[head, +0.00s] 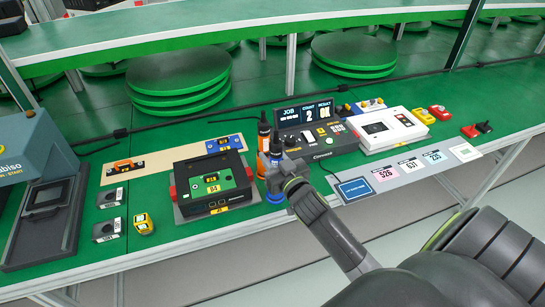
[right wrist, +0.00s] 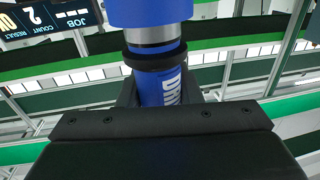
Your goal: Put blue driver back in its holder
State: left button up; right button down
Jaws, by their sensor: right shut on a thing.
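The blue driver (right wrist: 160,85) stands in the middle of the right wrist view, with a silver band and a black ring around it. My right gripper (head: 273,160) is shut on it. In the head view a blue part (head: 274,197) shows just below the gripper, beside the fixture's right edge. The gripper hides much of the driver there. An orange driver (head: 263,133) stands upright just left of and behind the gripper. The holder cannot be made out clearly behind the gripper. My left gripper is not in view.
A black fixture with a green board (head: 213,184) is close to the left of the gripper. A control box with a display (head: 318,133) and a white device (head: 392,130) stand to the right. A label strip (head: 405,170) lies in front. Green turntable discs (head: 180,80) are behind.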

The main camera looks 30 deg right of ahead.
jog(key=shift+f, duration=0.2)
jog(key=c, duration=1)
grip_release()
jog(key=shift+o, duration=0.3)
jog(key=shift+f, duration=0.1)
jog(key=shift+s, duration=0.1)
jog(key=s+a+b, duration=0.1)
jog(key=s+b, duration=0.2)
jog(key=s, duration=1.4)
jog(key=shift+a, duration=0.25)
jog(key=shift+s, duration=0.1)
